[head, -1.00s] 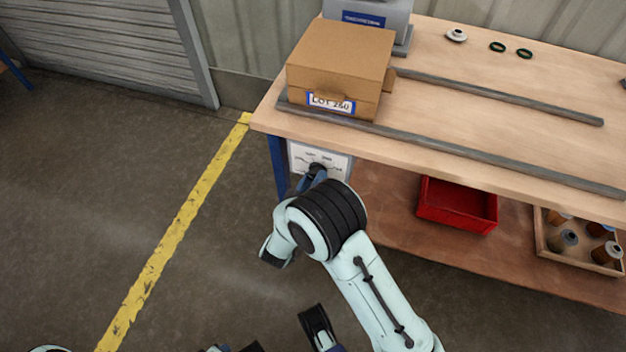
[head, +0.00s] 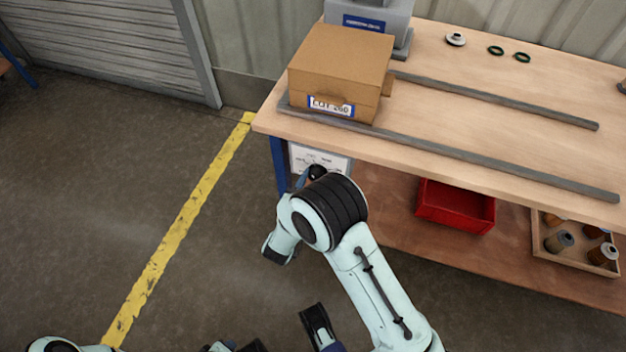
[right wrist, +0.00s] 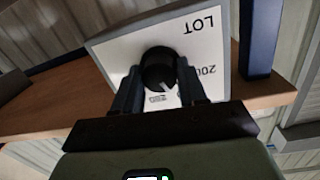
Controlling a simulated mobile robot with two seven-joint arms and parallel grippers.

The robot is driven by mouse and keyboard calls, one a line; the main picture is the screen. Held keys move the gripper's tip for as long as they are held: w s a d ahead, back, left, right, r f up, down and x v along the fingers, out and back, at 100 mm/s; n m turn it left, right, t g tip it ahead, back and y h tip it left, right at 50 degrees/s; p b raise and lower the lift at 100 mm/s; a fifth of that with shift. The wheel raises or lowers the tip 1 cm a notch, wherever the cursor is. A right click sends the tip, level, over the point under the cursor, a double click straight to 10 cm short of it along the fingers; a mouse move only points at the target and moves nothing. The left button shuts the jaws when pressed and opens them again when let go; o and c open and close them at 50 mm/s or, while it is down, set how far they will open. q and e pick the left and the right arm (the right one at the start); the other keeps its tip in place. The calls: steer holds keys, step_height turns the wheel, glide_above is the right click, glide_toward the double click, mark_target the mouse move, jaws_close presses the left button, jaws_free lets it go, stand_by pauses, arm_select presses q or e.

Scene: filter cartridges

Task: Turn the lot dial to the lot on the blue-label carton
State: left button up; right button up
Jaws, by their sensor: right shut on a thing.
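The carton (head: 338,72) with a blue-edged label (head: 331,106) stands on the bench's near left corner; its label appears to read LOT 260. The lot dial's white plate (head: 320,160) is below the bench edge, partly hidden by my right arm. In the right wrist view the plate (right wrist: 120,58) appears upside down, with LOT and 200 readable and another number unclear. My right gripper (right wrist: 158,72) is shut on the black dial knob (right wrist: 157,66), one finger on each side. The knob's white pointer mark points down in that view. My left gripper (head: 283,334) is open and empty at the bottom of the head view.
A red bin (head: 456,206) and a tray (head: 541,247) of several cartridges are on the lower shelf. Grey rails (head: 495,99) lie on the bench top (head: 470,125). Two green rings and a pale round part are at the back. Floor left of the bench is clear.

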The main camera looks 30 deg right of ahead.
steer(key=m, duration=0.3)
steer(key=shift+m, duration=0.3)
arm_select(q)
steer(key=shift+w+a+f+t+b, duration=0.15)
steer(key=shift+w+a+f+b, duration=0.2)
steer(key=shift+w, duration=0.25)
steer(key=shift+w+a+f+t+b, duration=0.15)
steer(key=shift+w+a+f+b, duration=0.1)
steer(key=shift+w+f+b, duration=0.25)
arm_select(e)
steer(key=shift+m+t+y, duration=0.3)
steer(key=shift+m+y, duration=0.1)
steer(key=shift+m, duration=1.7)
steer(key=shift+a, duration=0.1)
steer(key=o, duration=1.1)
steer(key=shift+c, duration=0.2)
arm_select(q)
steer(key=s, duration=0.1)
steer(key=d+r+p, duration=0.1)
steer(key=s+r+p, duration=0.1)
steer(key=shift+s+d+g, duration=0.25)
steer(key=shift+s+g, duration=0.1)
steer(key=shift+g, duration=0.05)
arm_select(e)
steer(key=v, duration=1.3)
steer(key=shift+s, duration=0.2)
